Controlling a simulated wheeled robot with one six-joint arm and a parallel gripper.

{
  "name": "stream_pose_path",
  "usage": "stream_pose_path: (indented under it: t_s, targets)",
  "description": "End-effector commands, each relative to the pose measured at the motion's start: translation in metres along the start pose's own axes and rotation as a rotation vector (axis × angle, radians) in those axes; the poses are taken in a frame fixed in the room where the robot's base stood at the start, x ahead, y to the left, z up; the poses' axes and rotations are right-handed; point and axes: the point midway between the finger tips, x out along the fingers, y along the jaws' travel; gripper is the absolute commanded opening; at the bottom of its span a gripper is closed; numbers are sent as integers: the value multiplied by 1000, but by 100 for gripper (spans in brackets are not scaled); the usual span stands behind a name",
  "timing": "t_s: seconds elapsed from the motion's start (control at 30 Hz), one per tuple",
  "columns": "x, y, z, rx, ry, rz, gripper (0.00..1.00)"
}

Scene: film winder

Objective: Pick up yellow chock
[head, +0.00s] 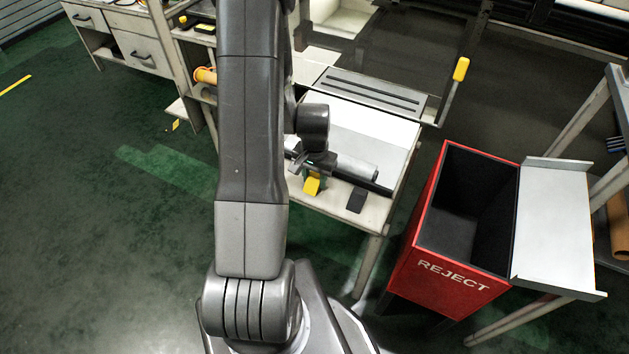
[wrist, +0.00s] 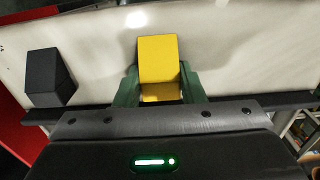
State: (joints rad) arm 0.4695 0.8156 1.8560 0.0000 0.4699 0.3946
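The yellow chock (head: 312,186) is a small wedge-shaped block at the front edge of the white-topped bench (head: 335,207). In the wrist view the chock (wrist: 158,60) stands between the two green fingers of my gripper (wrist: 160,90). The fingers appear to press against both its sides, so my gripper looks shut on it. Its lower part is partly hidden by my gripper. I cannot tell whether it touches the bench. In the head view my arm hides most of my gripper (head: 314,178).
A black chock (head: 357,200) stands to the right on the bench; it also shows in the wrist view (wrist: 48,78). A red REJECT bin (head: 420,265) stands right of the bench. A yellow-handled lever (head: 460,69) rises behind.

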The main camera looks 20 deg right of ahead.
Motion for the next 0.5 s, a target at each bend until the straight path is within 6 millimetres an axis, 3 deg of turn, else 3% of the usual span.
stream_pose_path:
  t_s: [0.03, 0.1, 0.37, 0.5]
  targets:
    - [0, 0, 0, 0, 0, 0, 24]
    - [0, 0, 0, 0, 0, 0, 13]
    - [-2, 0, 0, 0, 1, 0, 13]
    - [-15, 0, -1, 0, 3, -1, 13]
